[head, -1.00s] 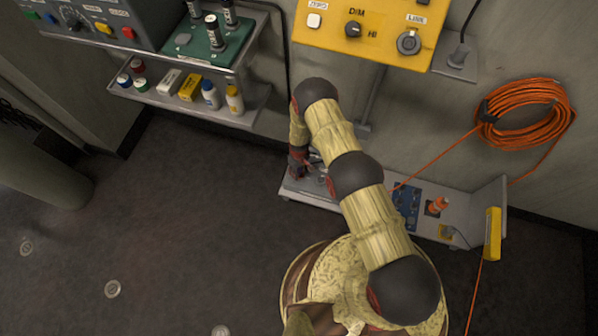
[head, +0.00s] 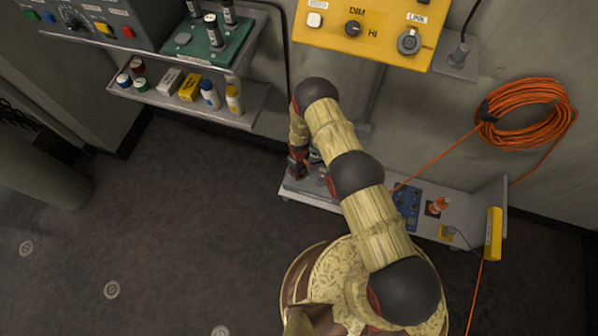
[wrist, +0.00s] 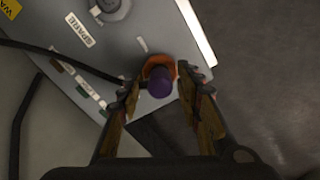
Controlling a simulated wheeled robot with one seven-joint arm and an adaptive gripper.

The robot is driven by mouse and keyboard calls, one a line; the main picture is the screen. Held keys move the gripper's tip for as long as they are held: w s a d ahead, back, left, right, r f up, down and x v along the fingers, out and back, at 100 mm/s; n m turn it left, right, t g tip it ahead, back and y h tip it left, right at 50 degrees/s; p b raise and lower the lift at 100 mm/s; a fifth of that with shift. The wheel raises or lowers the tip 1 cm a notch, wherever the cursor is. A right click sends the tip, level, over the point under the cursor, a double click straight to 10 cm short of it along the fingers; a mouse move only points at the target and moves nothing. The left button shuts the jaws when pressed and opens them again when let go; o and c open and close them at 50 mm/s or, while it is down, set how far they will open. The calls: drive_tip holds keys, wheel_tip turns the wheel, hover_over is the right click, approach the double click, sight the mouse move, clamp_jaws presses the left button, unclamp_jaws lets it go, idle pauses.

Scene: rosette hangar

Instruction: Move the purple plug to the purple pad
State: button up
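The purple plug (wrist: 158,86) shows in the wrist view, with an orange collar (wrist: 158,65) around it, on a grey panel. A black cable runs toward it from the left. My gripper (wrist: 160,82) is open, with one finger on each side of the plug and a gap visible beside it. In the head view my gripper (head: 298,172) is low at the left end of the grey shelf, and the plug cannot be made out there. I cannot make out a purple pad in either view.
The grey shelf (head: 330,204) carries a blue panel (head: 407,203) and an orange part (head: 438,205) at the right. A yellow control box (head: 372,28) hangs above. An orange cable coil (head: 527,112) is on the wall. The floor at the left is open.

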sight(299, 170)
clamp_jaws()
idle(0.5)
drive_tip(key=shift+r, duration=0.15)
drive_tip(key=shift+r+p, duration=1.75)
drive_tip(key=shift+r, duration=1.15)
